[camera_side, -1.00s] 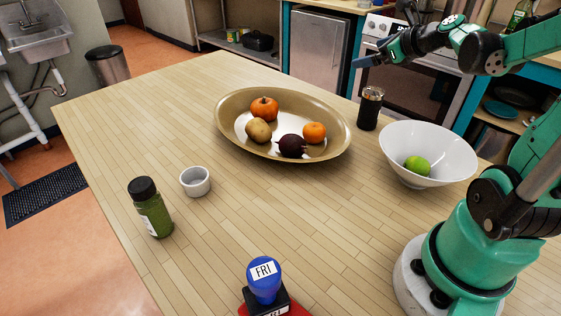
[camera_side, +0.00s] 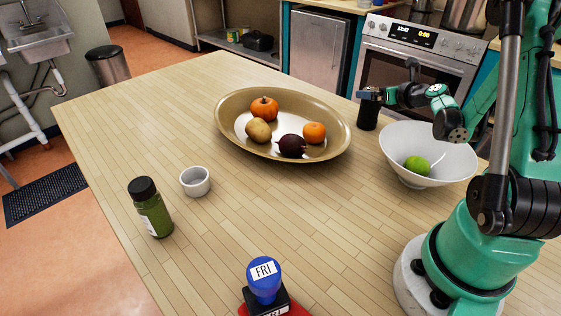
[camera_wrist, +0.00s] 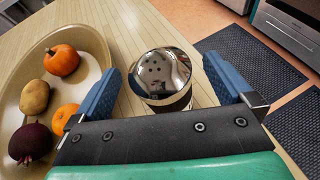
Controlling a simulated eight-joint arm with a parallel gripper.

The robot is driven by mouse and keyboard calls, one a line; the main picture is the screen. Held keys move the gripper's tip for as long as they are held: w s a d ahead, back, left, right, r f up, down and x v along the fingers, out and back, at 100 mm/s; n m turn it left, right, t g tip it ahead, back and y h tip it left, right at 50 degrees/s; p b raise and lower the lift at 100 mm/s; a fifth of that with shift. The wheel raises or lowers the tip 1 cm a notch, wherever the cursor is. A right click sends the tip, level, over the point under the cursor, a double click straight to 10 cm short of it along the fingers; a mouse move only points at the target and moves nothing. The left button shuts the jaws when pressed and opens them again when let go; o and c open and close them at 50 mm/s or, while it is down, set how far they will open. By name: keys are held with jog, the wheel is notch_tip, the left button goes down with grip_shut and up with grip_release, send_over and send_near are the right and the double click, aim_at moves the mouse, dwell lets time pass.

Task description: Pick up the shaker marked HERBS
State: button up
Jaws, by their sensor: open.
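A dark shaker (camera_side: 367,116) with a shiny metal top stands upright on the table, right of the big tan dish. No lettering on it can be read. My gripper (camera_side: 369,94) is at its top in the side view and hides its cap. In the wrist view the metal cap (camera_wrist: 160,76) lies between the two blue fingers of my open gripper (camera_wrist: 161,68), with gaps on both sides. A green jar (camera_side: 153,216) with a black cap stands at the table's left; its pale label is too small to read.
The tan oval dish (camera_side: 226,128) holds a pumpkin, a potato, an orange fruit and a dark beet, close beside the shaker. A white bowl (camera_side: 440,157) with a lime stands to its right. A small white cup (camera_side: 195,182) and a blue FRI stamp (camera_side: 264,280) stand nearer the camera.

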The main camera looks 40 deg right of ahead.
jog(key=shift+x, duration=1.55)
jog(key=c, duration=1.4)
jog(key=shift+o, duration=0.2)
jog(key=shift+r, duration=0.15)
